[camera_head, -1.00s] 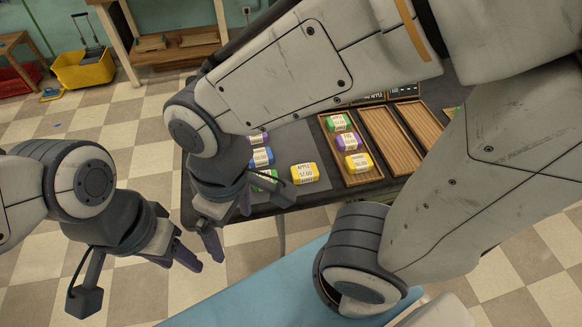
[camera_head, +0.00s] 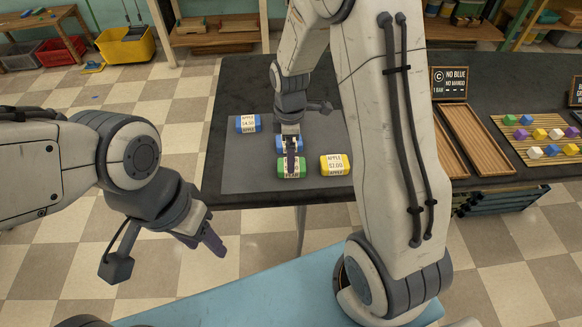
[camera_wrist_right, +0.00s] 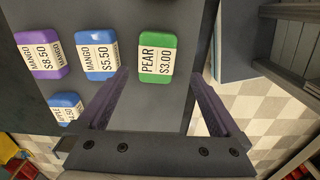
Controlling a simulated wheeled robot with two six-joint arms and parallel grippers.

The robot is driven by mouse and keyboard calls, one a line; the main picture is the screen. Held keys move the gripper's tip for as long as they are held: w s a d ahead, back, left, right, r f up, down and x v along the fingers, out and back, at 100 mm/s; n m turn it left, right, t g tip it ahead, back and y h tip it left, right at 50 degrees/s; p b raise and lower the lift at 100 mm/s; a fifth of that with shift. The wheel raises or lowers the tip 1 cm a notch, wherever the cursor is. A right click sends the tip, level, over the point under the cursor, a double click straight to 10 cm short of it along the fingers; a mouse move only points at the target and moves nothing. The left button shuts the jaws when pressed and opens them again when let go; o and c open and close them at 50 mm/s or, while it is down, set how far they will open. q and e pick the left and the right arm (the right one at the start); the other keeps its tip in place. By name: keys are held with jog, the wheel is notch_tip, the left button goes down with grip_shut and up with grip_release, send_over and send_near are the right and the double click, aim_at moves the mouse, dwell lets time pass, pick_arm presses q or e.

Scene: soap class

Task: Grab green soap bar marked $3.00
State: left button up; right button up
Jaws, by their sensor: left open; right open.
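The green soap bar (camera_wrist_right: 158,55) has a white label reading PEAR $3.00 in the right wrist view. It also lies near the front edge of the grey mat in the head view (camera_head: 300,169). My right gripper (camera_head: 291,158) is open over this bar, pointing down, and partly covers it. In the right wrist view its two purple fingers (camera_wrist_right: 158,75) stand apart, one toward each side of the bar, with nothing held. My left gripper (camera_head: 206,240) hangs empty in front of the dark table, to the left, its fingers apart.
A blue bar (camera_head: 247,124) and a yellow bar (camera_head: 335,164) lie on the mat (camera_head: 248,175). In the right wrist view, a blue MANGO $5.50 bar (camera_wrist_right: 96,57) is close beside the green one, with a purple bar (camera_wrist_right: 40,55) beyond. Wooden trays (camera_head: 478,140) stand at right.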

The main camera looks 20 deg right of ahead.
jog(key=f, duration=0.5)
jog(key=shift+w+d+f, duration=0.2)
jog(key=shift+d+f, duration=0.1)
jog(key=c, duration=1.5)
jog(key=shift+r, duration=0.15)
